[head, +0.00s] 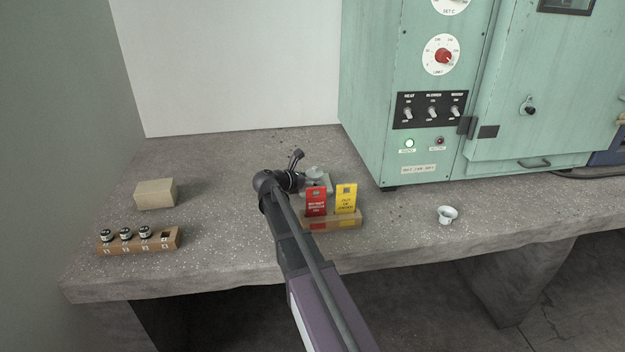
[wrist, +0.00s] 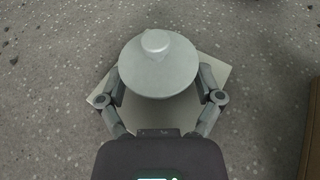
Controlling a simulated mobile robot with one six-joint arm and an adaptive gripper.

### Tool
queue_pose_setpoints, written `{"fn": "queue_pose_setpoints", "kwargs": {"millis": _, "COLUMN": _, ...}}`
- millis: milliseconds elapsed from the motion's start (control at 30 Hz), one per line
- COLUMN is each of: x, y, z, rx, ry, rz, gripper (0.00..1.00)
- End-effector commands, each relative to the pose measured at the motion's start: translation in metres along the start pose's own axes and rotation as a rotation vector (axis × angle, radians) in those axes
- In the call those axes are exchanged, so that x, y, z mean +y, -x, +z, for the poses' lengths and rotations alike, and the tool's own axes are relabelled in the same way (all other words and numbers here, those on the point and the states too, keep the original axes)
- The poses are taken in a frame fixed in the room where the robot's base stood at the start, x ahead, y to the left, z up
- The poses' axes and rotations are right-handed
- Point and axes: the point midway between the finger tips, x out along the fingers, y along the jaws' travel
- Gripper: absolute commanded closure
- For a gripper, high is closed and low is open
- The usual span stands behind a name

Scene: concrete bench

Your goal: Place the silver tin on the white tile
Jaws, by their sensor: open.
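The silver tin (wrist: 158,66) is a round, pale grey metal piece with a small knob on top. In the wrist view it is upright over the white tile (wrist: 150,115), a pale square whose corners show to either side. It appears to rest on the tile, though the contact is hidden. My gripper (wrist: 160,88) is open, with one finger at each side of the tin; the tips are partly hidden under its rim. In the head view the tin (head: 315,172) and tile (head: 327,188) show just right of my gripper (head: 300,174), partly covered by the arm and tags.
A wooden holder (head: 345,222) with a red tag (head: 316,201) and a yellow tag (head: 346,199) stands close in front. A white cup (head: 447,214) is to the right, below the green cabinet (head: 400,150). A beige block (head: 155,193) and a rack (head: 140,241) stand left.

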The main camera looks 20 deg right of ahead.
Motion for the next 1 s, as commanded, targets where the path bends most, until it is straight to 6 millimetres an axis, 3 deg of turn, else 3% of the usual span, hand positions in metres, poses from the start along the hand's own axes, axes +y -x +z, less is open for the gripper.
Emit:
{"fn": "queue_pose_setpoints", "kwargs": {"millis": 200, "x": 0.0, "y": 0.001, "z": 0.004, "rx": 0.0, "ry": 0.0, "rz": 0.0, "gripper": 0.16}}
{"fn": "queue_pose_setpoints", "kwargs": {"millis": 367, "x": 0.0, "y": 0.017, "z": 0.005, "rx": 0.0, "ry": 0.0, "rz": 0.002, "gripper": 0.16}}
{"fn": "queue_pose_setpoints", "kwargs": {"millis": 1000, "x": 0.0, "y": 0.11, "z": 0.004, "rx": 0.0, "ry": 0.0, "rz": 0.001, "gripper": 0.16}}
